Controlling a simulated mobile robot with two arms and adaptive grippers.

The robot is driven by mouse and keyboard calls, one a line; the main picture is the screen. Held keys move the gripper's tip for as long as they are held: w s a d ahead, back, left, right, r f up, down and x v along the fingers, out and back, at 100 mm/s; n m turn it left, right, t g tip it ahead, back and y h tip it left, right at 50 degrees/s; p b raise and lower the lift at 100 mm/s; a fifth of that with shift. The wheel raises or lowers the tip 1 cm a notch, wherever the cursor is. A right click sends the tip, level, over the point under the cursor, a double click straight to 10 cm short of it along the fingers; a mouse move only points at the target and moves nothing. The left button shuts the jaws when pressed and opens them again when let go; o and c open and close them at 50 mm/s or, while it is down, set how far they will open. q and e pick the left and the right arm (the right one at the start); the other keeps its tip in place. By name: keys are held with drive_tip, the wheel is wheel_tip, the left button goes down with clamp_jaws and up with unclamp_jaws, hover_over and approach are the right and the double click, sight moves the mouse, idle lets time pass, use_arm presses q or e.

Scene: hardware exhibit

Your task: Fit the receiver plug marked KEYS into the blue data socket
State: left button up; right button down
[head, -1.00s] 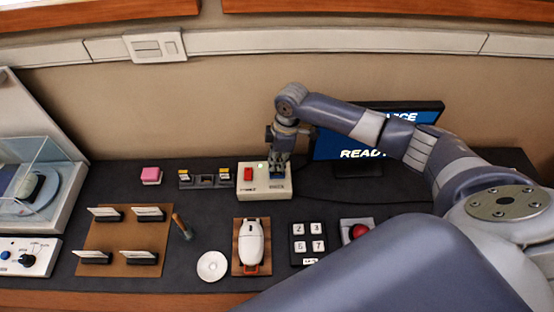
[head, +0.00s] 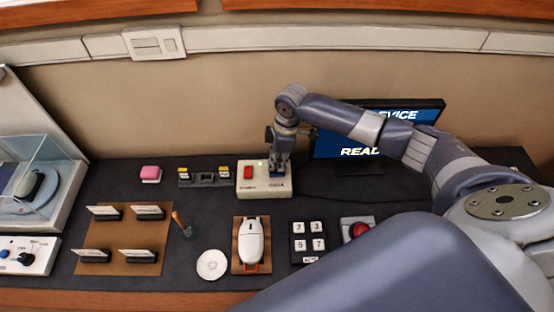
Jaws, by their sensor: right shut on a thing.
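My left gripper is out of view.
Left of the box are a small rack (head: 207,181) with yellow-marked pieces and a pink block (head: 151,174). A monitor (head: 360,168) stands close on the right. A white mouse-like device (head: 251,240), keypad (head: 308,243) and red button (head: 359,231) lie in front.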

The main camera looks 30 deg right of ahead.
drive_tip(key=shift+f, duration=0.5)
drive_tip(key=c, duration=1.1)
unclamp_jaws()
drive_tip(key=shift+o, duration=0.2)
drive_tip(key=shift+r, duration=0.1)
drive_tip(key=shift+r+p, duration=3.5)
drive_tip(key=shift+p, duration=0.05)
drive_tip(key=shift+f, duration=0.1)
